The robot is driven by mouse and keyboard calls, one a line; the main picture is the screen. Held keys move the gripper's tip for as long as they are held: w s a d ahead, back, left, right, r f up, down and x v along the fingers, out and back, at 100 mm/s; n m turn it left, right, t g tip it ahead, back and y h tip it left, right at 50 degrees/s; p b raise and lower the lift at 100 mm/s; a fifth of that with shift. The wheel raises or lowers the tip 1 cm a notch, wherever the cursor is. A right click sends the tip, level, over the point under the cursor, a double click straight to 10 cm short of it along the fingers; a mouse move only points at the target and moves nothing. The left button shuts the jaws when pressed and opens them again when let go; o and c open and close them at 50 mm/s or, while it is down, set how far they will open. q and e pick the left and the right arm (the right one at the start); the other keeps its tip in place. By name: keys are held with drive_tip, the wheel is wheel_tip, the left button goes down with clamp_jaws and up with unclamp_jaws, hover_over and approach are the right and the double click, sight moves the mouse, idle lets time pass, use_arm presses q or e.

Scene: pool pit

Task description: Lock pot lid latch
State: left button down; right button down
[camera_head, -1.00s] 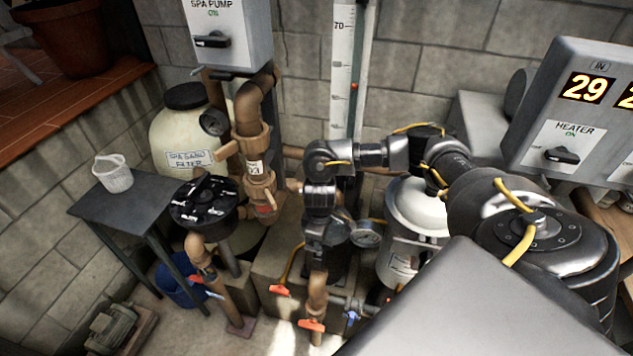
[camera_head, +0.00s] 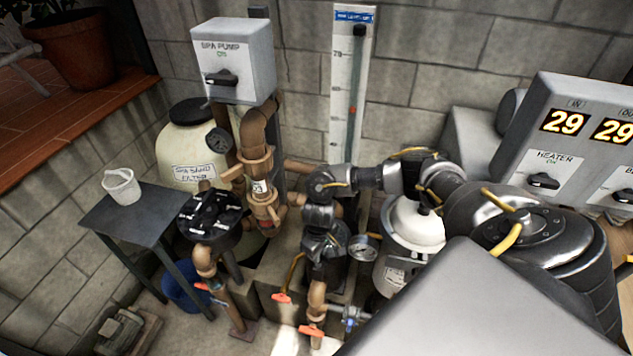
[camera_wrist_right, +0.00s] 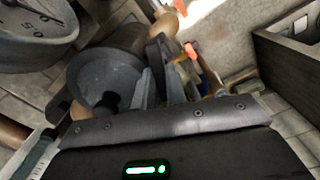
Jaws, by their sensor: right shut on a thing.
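My right gripper (camera_head: 325,250) points down over the pipework in the middle of the head view, just left of a round gauge. In the right wrist view its fingers (camera_wrist_right: 165,80) are shut on a dark part at the side of a grey round pot (camera_wrist_right: 108,78). This part looks like the pot lid latch (camera_wrist_right: 157,52), but its shape is partly hidden by the fingers. I cannot tell the latch's position. In the head view my wrist and gripper cover the pot. My left gripper is not in view.
A gauge (camera_head: 362,248) stands close to my right gripper. Brown pipes (camera_head: 317,300) with red handles (camera_head: 312,331) are below. A white tank (camera_head: 415,230) stands to the right, a black-topped valve (camera_head: 208,217) and a small table (camera_head: 140,220) to the left.

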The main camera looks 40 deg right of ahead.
drive_tip(key=shift+r+m+p, duration=0.3)
drive_tip(key=shift+m+p, duration=0.5)
drive_tip(key=shift+p, duration=0.25)
drive_tip(key=shift+f+m, duration=0.35)
drive_tip(key=shift+m, duration=1.35)
drive_tip(key=m, duration=0.3)
drive_tip(key=shift+m, duration=0.4)
drive_tip(key=m, duration=0.5)
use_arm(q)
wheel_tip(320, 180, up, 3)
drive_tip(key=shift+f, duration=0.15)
use_arm(e)
drive_tip(key=c, duration=1.3)
unclamp_jaws()
